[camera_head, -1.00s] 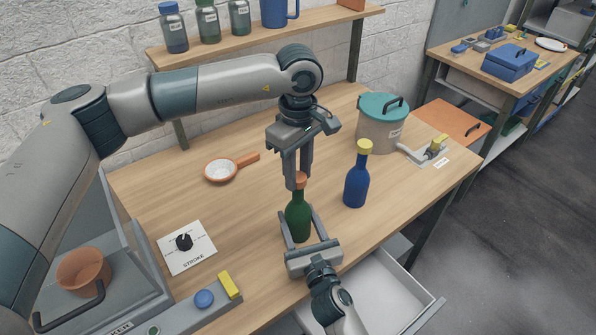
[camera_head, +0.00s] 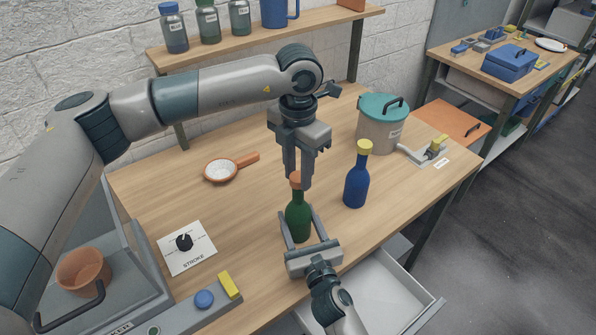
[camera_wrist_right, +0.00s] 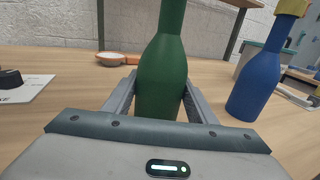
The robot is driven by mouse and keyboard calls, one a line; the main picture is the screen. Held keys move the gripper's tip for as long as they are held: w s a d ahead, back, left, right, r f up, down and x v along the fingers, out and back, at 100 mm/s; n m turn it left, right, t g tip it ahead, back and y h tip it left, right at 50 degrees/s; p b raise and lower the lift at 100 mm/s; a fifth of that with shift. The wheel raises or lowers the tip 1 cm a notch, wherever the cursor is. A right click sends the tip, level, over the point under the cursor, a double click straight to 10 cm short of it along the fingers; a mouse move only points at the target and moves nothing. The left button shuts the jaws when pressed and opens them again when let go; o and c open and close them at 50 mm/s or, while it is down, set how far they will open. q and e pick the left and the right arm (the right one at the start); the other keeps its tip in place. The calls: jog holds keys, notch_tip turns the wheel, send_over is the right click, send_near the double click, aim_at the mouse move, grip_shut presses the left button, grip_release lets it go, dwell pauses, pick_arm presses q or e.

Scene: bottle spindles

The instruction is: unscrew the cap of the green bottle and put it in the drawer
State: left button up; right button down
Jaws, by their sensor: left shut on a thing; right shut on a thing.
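The green bottle (camera_head: 298,218) stands upright on the wooden table, with an orange cap (camera_head: 295,180) at its top. My left gripper (camera_head: 297,182) points down from above and is shut on the cap, its fingers partly hiding it. My right gripper (camera_head: 299,230) comes from the front edge and is shut around the lower body of the bottle. In the right wrist view the bottle (camera_wrist_right: 164,70) stands between its two fingers; its cap is out of that view. The drawer (camera_head: 385,290) is open below the table's front edge, and its visible inside is pale and bare.
A blue bottle (camera_head: 356,185) with a yellow cap stands close to the right. Behind it is a lidded pot (camera_head: 382,130). A small pan (camera_head: 221,171) and a dial plate (camera_head: 187,248) lie left. A shelf (camera_head: 270,34) with bottles spans the back.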

aim_at(298, 176)
pick_arm(q)
jog(key=n, duration=1.1)
jog(key=shift+n, duration=0.4)
jog(key=n, duration=0.4)
jog(key=shift+r, duration=0.25)
jog(key=shift+r, duration=0.75)
jog(key=shift+r, duration=0.25)
jog(key=shift+r, duration=1.95)
pick_arm(e)
jog(key=c, duration=0.7)
grip_release()
